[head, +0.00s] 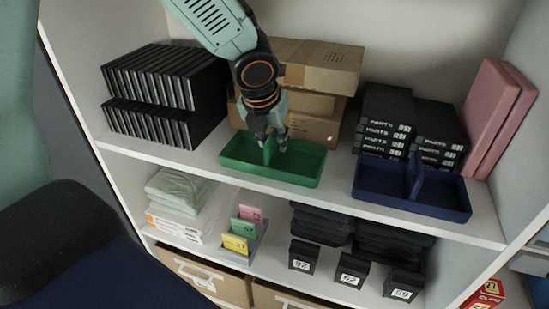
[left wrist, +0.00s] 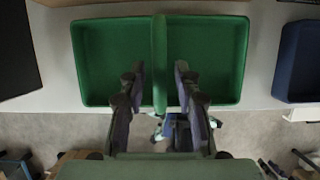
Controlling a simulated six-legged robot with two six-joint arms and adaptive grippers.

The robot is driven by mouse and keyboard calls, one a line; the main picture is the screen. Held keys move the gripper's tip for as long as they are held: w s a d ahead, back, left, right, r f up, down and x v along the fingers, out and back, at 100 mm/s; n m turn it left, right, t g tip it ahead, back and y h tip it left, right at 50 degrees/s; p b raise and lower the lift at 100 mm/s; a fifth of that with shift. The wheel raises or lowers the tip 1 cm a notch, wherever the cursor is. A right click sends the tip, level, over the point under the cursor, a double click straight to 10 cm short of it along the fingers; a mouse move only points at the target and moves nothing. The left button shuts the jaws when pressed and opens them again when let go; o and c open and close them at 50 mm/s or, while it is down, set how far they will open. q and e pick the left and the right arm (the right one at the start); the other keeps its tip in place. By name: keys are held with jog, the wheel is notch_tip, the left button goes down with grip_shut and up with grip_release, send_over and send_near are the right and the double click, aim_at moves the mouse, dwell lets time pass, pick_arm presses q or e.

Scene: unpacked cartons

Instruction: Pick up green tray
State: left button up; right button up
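The green tray (head: 303,165) sits on the upper shelf, near its front edge, with a raised divider across its middle. My left gripper (head: 273,143) points down into the tray at the divider. In the left wrist view, the green tray (left wrist: 207,62) shows its two empty compartments. There the two fingers of my left gripper (left wrist: 160,80) stand apart, one on each side of the divider (left wrist: 159,45), with gaps between them and it. My right gripper is in neither view.
A blue tray (head: 440,196) stands right of the green tray, in front of black boxes (head: 385,120). Black cases (head: 150,122) stand to the left. Cardboard boxes (head: 325,72) are close behind my gripper. The lower shelf holds cloths (head: 178,190) and small numbered black boxes (head: 303,256).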

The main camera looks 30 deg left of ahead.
aim_at(275, 149)
pick_arm(q)
jog(key=x, duration=0.3)
jog(key=shift+w+d, duration=0.15)
jog(key=shift+d, duration=0.05)
jog(key=shift+w+a+f, duration=0.15)
jog(key=shift+w+f, duration=0.1)
jog(key=shift+f, duration=0.05)
jog(key=shift+a+f, duration=0.1)
jog(key=shift+a, duration=0.05)
jog(key=shift+s+a, duration=0.1)
jog(key=shift+s, duration=0.2)
jog(key=shift+s+r, duration=0.15)
jog(key=shift+r, duration=0.15)
jog(key=shift+c, duration=0.9)
jog(key=shift+d, duration=0.35)
jog(key=shift+c, duration=1.4)
jog(key=shift+w+a+f, duration=0.1)
jog(key=shift+w+f, duration=0.1)
jog(key=shift+w, duration=0.2)
grip_shut()
jog(key=shift+s+a, duration=0.15)
jog(key=shift+s+r, duration=0.15)
